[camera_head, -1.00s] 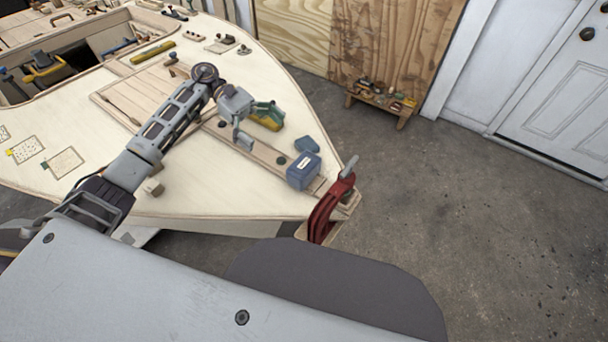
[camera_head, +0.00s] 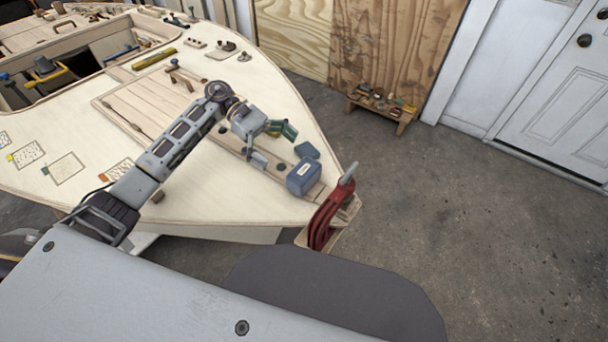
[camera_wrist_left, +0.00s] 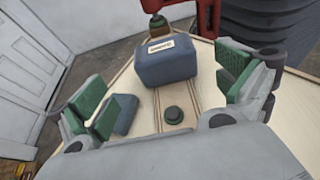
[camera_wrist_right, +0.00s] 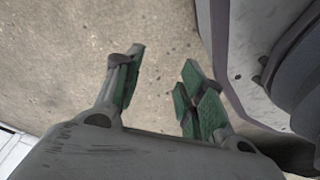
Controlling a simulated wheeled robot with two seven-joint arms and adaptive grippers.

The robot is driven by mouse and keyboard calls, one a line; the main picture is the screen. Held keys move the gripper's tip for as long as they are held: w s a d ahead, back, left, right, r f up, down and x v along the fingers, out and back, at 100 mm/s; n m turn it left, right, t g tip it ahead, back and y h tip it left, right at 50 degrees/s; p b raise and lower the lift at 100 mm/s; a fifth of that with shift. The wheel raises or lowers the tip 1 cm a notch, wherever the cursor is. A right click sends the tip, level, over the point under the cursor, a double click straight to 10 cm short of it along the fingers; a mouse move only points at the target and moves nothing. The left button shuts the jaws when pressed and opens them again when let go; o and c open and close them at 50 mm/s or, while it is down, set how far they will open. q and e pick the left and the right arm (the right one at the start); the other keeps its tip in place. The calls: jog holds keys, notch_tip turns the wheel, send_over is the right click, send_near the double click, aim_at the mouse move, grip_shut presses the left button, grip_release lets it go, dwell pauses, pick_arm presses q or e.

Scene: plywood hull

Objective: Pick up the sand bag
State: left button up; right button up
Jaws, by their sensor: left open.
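The sand bag, which I take to be the blue-grey labelled block (camera_head: 304,178), rests on the pale plywood deck near its pointed end. My left gripper (camera_head: 273,147) is above the deck, just up and left of the bag, open and empty. In the left wrist view the bag (camera_wrist_left: 168,62) is ahead, between the spread green-padded fingers but beyond them, with no visible contact. My right gripper (camera_wrist_right: 160,78) shows only in its wrist view, open and empty over the concrete floor.
A small blue piece (camera_head: 306,149) lies beside the bag. A red clamp (camera_head: 330,214) stands at the deck's tip, close behind the bag. A dark round knob (camera_wrist_left: 173,115) sits on the deck before it. A low wooden bench (camera_head: 381,107) stands by the wall.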

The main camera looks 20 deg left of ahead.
aim_at(295, 166)
pick_arm(q)
jog(key=x, duration=0.3)
jog(key=shift+s+d+f, duration=0.1)
jog(key=shift+d+f, duration=0.05)
jog(key=shift+d, duration=0.2)
pick_arm(e)
jog(key=shift+w+d+f, duration=0.15)
jog(key=shift+d+f, duration=0.1)
jog(key=shift+d, duration=0.2)
pick_arm(q)
jog(key=shift+s+d+f, duration=0.2)
jog(key=shift+s+d, duration=0.05)
jog(key=shift+d, duration=0.1)
jog(key=shift+p+x, duration=0.5)
jog(key=shift+x, duration=1.7)
jog(key=shift+s+f, duration=0.1)
jog(key=shift+s, duration=0.05)
pick_arm(e)
jog(key=shift+s+d+f, duration=0.2)
jog(key=shift+s+f, duration=0.15)
jog(key=shift+s, duration=0.1)
jog(key=shift+s+d+f, duration=0.15)
jog(key=shift+s+f, duration=0.2)
jog(key=shift+s, duration=0.1)
